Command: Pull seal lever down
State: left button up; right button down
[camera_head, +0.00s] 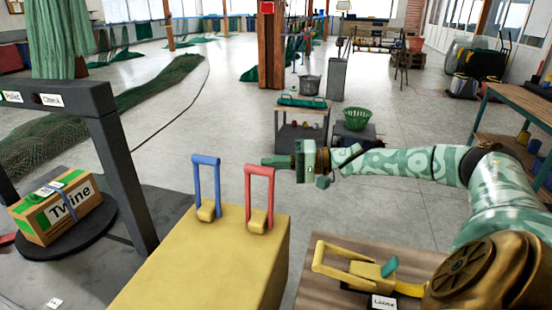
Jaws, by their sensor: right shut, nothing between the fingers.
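A blue lever (206,159) and a red lever (259,169) both stand upright on the yellow block (205,265) at the front middle. I see no label naming either as the seal lever. My right gripper (268,161) reaches in from the right, with its fingers pointing left. It is shut and empty. Its fingertips show at the top bar of the red lever; I cannot tell whether they touch. My left gripper is out of view.
A strapped twine carton (58,207) sits on a dark round plate inside a dark frame (118,160) at left. A wooden bench (312,285) at front right holds a yellow-handled tool (345,265). A small cart (300,125) stands behind; open floor lies between.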

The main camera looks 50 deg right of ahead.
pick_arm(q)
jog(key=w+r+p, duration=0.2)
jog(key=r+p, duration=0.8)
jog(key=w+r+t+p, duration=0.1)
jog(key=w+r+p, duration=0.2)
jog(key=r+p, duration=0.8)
pick_arm(e)
jog(key=s+a+f+n+h, duration=0.1)
jog(key=s+a+f+n, duration=0.1)
jog(key=a, duration=0.5)
jog(key=s+a+f+n+h, duration=0.1)
jog(key=s+a+n, duration=0.4)
jog(key=a+n, duration=0.1)
jog(key=shift+s+a+f+n+h, duration=0.15)
jog(key=shift+a+f+n+h, duration=0.2)
jog(key=shift+a+h, duration=0.1)
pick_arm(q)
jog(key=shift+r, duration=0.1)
pick_arm(e)
jog(key=shift+s+f, duration=0.1)
jog(key=shift+f, duration=0.05)
